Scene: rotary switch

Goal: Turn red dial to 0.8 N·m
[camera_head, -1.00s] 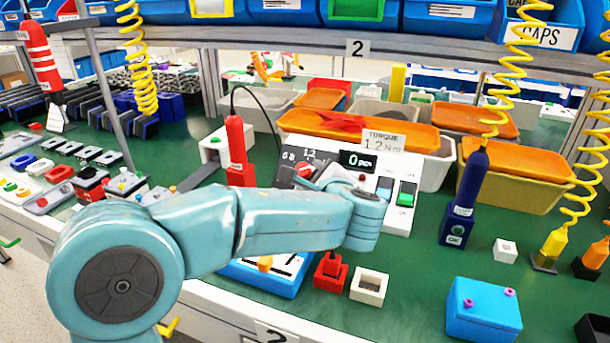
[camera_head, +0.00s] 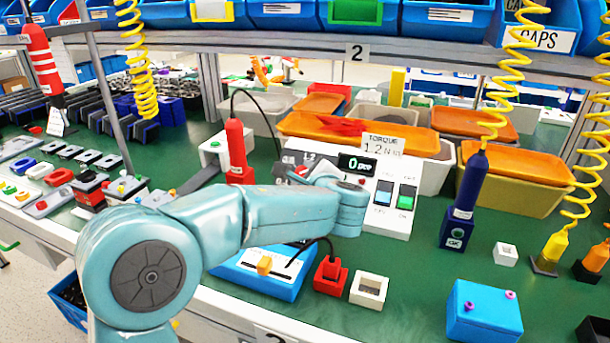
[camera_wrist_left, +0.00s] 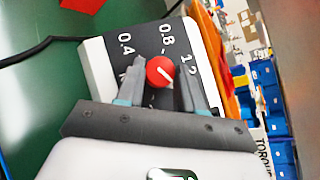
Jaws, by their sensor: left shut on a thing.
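The red dial (camera_wrist_left: 160,71) sits on the dark face of the white torque panel (camera_wrist_left: 97,62), with the marks 0.4, 0.8 and 1.2 around it. A white line slants across the dial; I cannot tell which end is its pointer. My left gripper (camera_wrist_left: 161,60) is shut on the dial, one finger on each side. My right gripper is not in view.
A red tool (camera_head: 236,150) stands left of the panel. A blue box (camera_head: 262,285), a red holder (camera_head: 330,280) and a white square holder (camera_head: 369,289) are in front. A dark blue driver (camera_head: 466,195) stands to the right. Orange-lidded bins (camera_head: 510,165) are behind.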

